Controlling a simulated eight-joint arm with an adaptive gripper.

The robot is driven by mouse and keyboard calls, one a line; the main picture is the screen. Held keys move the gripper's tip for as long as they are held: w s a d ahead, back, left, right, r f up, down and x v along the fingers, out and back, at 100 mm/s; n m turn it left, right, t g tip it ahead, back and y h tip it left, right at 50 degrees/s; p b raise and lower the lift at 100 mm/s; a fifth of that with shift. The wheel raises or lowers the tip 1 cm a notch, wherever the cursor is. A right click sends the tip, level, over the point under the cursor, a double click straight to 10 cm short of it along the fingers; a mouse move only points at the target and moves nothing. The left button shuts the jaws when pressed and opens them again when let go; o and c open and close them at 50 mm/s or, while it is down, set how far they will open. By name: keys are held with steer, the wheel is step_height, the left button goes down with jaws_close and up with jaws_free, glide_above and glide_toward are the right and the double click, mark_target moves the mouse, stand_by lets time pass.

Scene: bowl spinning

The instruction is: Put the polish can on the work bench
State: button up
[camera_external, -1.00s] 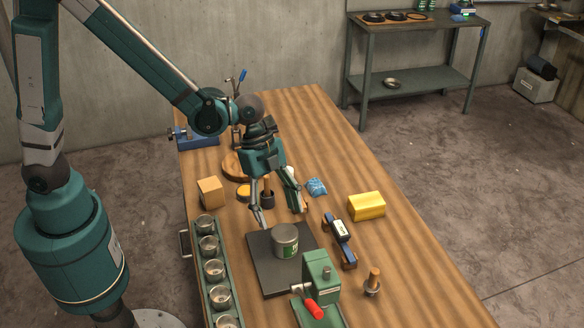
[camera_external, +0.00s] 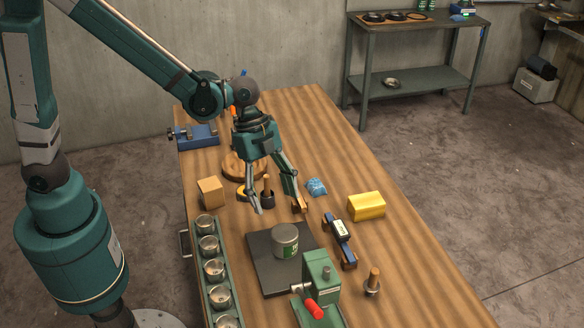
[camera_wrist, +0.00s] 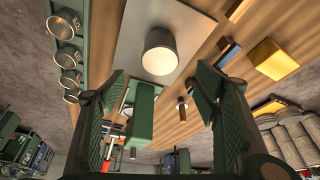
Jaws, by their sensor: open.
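The polish can (camera_external: 285,241), grey-green with a green label, stands upright on a dark flat plate (camera_external: 258,272) on the wooden work bench (camera_external: 420,265). My gripper (camera_external: 279,209) is open and empty, with its fingers pointing down just behind the can and apart from it. In the wrist view the can (camera_wrist: 160,52) shows ahead of the two spread fingers (camera_wrist: 160,78), with its pale round end toward the camera. Nothing is between the fingers at their tips.
A rack of metal cups (camera_external: 214,270) runs along the bench's left edge. A green device with a red handle (camera_external: 319,280) stands close in front of the can. A blue-and-black tool (camera_external: 340,240), yellow block (camera_external: 366,206) and wooden block (camera_external: 210,192) lie around.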

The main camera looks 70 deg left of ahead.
stand_by(0.3)
steer(key=s+a+r+n+t+y, duration=0.2)
steer(key=s+a+r+n, duration=0.4)
steer(key=s+a, duration=0.3)
steer(key=s+a+r+n+t+y, duration=0.2)
steer(key=s+a+r+n, duration=0.5)
steer(key=s, duration=0.5)
step_height(320, 180, up, 2)
steer(key=a+t, duration=0.1)
steer(key=a, duration=0.1)
steer(key=shift+s+a+n+t, duration=0.25)
steer(key=shift+a+n+t, duration=0.05)
steer(key=shift+a, duration=0.1)
